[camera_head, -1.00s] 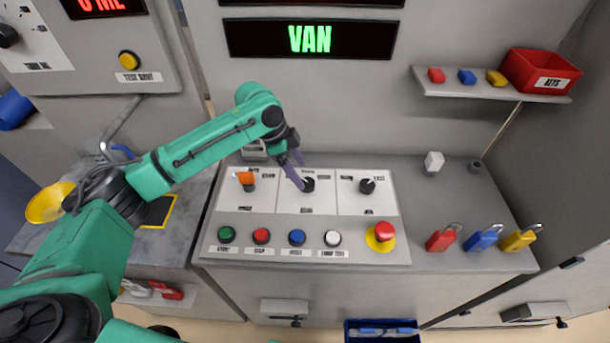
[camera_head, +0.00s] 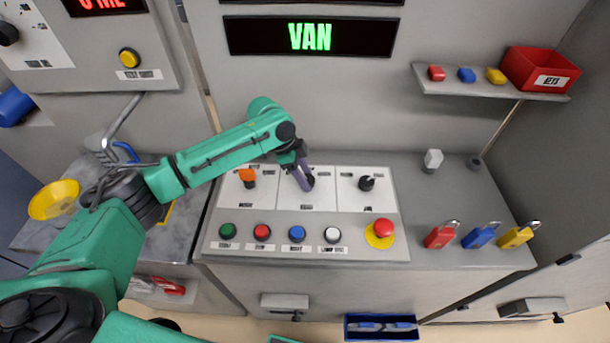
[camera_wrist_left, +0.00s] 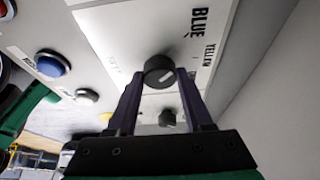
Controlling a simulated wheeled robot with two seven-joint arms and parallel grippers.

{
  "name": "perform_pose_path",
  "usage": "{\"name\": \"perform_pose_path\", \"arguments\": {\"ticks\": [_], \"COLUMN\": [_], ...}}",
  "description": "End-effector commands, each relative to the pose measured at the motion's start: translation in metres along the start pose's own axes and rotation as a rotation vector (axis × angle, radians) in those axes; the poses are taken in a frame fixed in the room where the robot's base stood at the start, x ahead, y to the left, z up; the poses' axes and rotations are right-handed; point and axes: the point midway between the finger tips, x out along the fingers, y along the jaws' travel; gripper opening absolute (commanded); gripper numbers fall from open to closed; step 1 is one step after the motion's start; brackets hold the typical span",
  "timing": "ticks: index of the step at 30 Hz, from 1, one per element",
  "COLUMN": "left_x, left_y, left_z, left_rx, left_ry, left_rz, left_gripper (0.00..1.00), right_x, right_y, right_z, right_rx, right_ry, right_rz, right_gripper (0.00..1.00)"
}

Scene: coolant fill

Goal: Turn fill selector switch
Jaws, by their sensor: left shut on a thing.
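The panel's middle selector switch is a round black knob (camera_head: 311,182) on a white plate. In the left wrist view the knob (camera_wrist_left: 160,72) has a pale pointer mark, and the words BLUE and YELLOW are printed beside it. My left gripper (camera_head: 306,184) reaches down to it from the upper left. Its two dark purple fingers stand on either side of the knob in the left wrist view (camera_wrist_left: 159,78), shut on it. In the head view the fingers hide part of the knob. My right gripper is not in view.
An orange-handled switch (camera_head: 247,177) stands left of the knob and another black switch (camera_head: 367,183) right of it. Several push buttons and a red emergency stop (camera_head: 383,229) line the front. Padlocks (camera_head: 481,235) lie at right. A display (camera_head: 310,37) reads VAN.

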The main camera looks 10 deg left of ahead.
Motion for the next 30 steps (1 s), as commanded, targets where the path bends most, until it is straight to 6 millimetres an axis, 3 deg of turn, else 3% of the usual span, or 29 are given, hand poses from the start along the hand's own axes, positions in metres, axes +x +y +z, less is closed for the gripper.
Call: {"name": "perform_pose_path", "arguments": {"ticks": [11, 30], "left_x": [0.001, 0.002], "left_y": [-0.002, -0.004], "left_z": [-0.001, -0.002], "left_rx": [0.179, 0.625], "left_ry": [0.002, 0.003], "left_rz": [0.076, 0.258], "left_gripper": [0.0, 0.0], "right_x": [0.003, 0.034], "right_y": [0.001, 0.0], "right_z": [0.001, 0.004], "right_rx": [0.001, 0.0], "right_ry": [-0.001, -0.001], "right_rz": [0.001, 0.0], "right_gripper": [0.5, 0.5]}}
